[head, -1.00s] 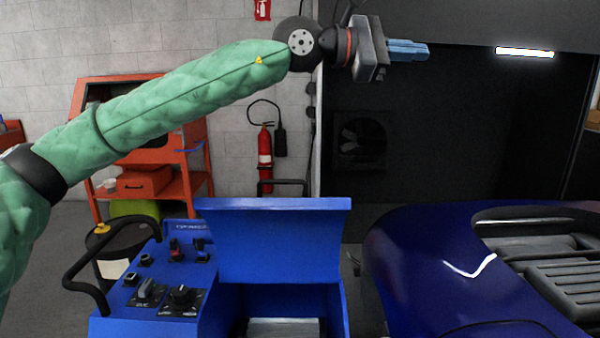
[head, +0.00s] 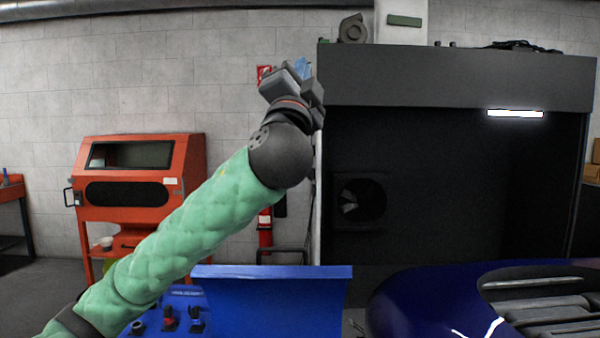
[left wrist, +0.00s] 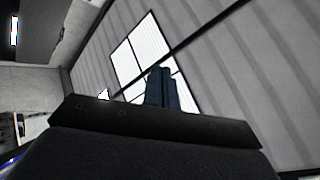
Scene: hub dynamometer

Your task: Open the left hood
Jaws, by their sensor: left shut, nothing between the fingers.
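A blue panel (head: 275,300), which looks like a raised lid or hood, stands up at the bottom middle of the head view. Its lower part and the box below are cut off by the frame. My left gripper (head: 302,68) is high above it, well apart from it, pointing up. Its blue fingers are together with nothing between them. The fingers (left wrist: 163,88) also show in the left wrist view, against the ceiling and windows. My right gripper is not in view.
A dark blue car body (head: 430,300) is at the lower right, in front of a large dark booth (head: 455,75) with a fan (head: 360,203). An orange cabinet (head: 140,190) stands at the left.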

